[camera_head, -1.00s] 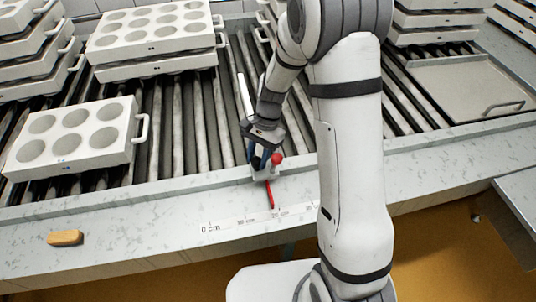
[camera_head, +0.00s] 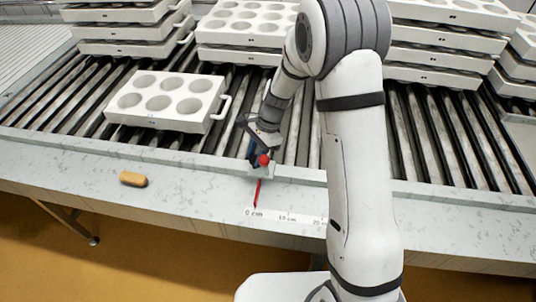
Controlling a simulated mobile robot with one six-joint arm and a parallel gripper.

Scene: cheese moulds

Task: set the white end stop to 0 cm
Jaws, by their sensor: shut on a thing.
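The white end stop (camera_head: 262,173) sits at the front rail of the roller conveyor, with a red knob (camera_head: 264,160) on top and a red pointer (camera_head: 258,193) reaching down towards the front ledge. The pointer's tip is at the "0 cm" mark, at the left end of the white scale strip (camera_head: 299,218). My gripper (camera_head: 258,152) is shut on the end stop, just behind the knob. Its dark fingers hide part of the stop. The strip's right part runs behind my arm.
A white six-hole mould (camera_head: 164,102) lies on the rollers to the left. Stacks of moulds (camera_head: 122,30) stand along the back. A yellow-orange block (camera_head: 133,179) lies on the grey ledge (camera_head: 60,168). The ledge between block and pointer is clear.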

